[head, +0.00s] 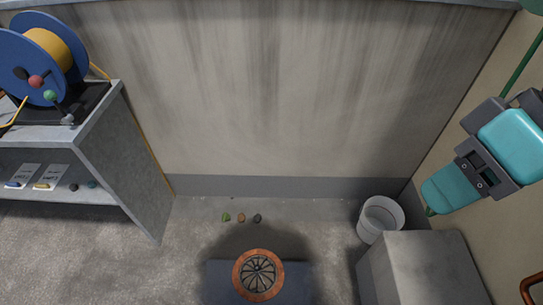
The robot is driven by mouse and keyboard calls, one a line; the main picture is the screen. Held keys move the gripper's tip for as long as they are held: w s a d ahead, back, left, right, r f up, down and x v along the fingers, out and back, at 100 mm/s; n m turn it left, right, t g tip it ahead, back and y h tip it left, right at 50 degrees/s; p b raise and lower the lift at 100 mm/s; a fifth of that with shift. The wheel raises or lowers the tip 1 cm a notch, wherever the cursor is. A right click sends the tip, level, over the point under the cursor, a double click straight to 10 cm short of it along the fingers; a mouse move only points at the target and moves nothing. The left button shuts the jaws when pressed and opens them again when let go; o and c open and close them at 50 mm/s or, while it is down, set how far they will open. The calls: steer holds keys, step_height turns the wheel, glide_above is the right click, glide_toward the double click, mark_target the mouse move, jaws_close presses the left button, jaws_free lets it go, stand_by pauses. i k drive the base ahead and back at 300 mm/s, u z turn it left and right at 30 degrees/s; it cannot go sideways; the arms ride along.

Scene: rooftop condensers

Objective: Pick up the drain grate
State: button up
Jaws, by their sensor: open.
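The drain grate (258,275) is a round piece with a copper-orange rim and dark radial bars. It is at the bottom centre of the head view, on top of a flat blue-grey block (219,285). Nothing touches it from above in this view, and its whole round outline shows. My gripper is not in view.
A grey shelf unit (130,160) with a blue cable reel (25,60) stands at left. A white bucket (367,232) and a grey box (425,270) are at right, below a teal and grey device (485,170). Three small pebble-like pieces (241,217) lie behind the block.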

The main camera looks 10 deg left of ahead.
mark_target(257, 270)
steer(key=z, duration=1.45)
steer(key=k, duration=1)
steer(key=u, duration=1.75)
steer(key=k, duration=0.5)
steer(key=u, duration=0.05)
steer(key=i, duration=1)
steer(key=u, duration=0.5)
